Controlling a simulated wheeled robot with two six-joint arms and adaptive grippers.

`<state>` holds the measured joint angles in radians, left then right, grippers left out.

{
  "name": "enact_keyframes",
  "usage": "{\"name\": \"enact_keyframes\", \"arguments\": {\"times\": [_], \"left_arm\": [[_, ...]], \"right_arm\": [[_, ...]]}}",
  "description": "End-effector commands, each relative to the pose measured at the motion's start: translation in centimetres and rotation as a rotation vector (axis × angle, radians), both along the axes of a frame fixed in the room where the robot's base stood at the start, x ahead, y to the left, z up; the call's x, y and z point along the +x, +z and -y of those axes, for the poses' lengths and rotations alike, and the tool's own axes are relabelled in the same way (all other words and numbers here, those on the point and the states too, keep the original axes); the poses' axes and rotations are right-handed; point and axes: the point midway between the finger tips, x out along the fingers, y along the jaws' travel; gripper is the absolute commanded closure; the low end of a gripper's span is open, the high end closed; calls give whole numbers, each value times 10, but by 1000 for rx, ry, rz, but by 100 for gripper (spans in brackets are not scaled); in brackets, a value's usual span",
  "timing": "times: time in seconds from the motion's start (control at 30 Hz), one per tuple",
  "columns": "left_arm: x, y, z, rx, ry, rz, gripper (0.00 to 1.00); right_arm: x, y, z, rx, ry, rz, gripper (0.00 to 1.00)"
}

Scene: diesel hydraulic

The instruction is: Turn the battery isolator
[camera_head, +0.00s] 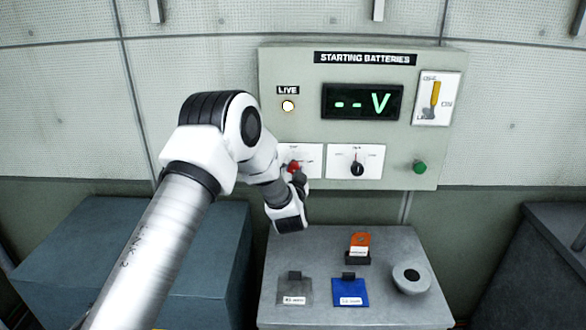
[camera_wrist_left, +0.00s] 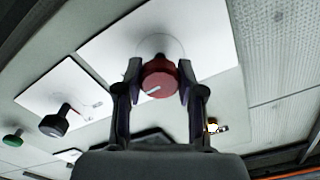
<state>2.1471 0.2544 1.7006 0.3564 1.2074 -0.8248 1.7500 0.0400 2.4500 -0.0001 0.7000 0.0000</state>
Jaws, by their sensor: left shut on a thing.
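The battery isolator is a red knob (camera_head: 293,167) on a white plate at the lower left of the starting-batteries panel (camera_head: 300,60). In the left wrist view the red knob (camera_wrist_left: 159,84) sits between the fingers, with a pale pointer line on its face. My left gripper (camera_head: 297,177) reaches up to the knob from below left. Its fingers (camera_wrist_left: 158,90) are shut on the knob's sides in the wrist view. The arm and gripper hide part of the knob and its plate in the head view. My right gripper does not show.
A black selector knob (camera_head: 357,169) is right of the isolator, then a green button (camera_head: 420,167). Below, a grey table (camera_head: 330,312) holds tags, an orange item (camera_head: 360,242) and a round piece (camera_head: 411,278).

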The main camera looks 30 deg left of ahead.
Motion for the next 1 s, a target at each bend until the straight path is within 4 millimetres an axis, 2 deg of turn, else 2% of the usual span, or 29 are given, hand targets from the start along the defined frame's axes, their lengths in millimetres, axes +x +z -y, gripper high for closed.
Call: {"name": "enact_keyframes", "arguments": {"times": [0.03, 0.63, 0.67, 0.7, 1.0], "left_arm": [[2, 6, -1, 16, 1, 5, 97], [2, 6, -1, 52, 1, -17, 97], [2, 6, -1, 52, 1, -17, 51], [1, 5, 0, 51, 1, -18, 37], [0, 2, 0, 49, 0, -24, 36]], "right_arm": [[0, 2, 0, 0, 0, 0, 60], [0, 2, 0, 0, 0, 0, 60], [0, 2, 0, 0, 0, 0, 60], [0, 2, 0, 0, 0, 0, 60], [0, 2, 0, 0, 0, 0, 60]]}}
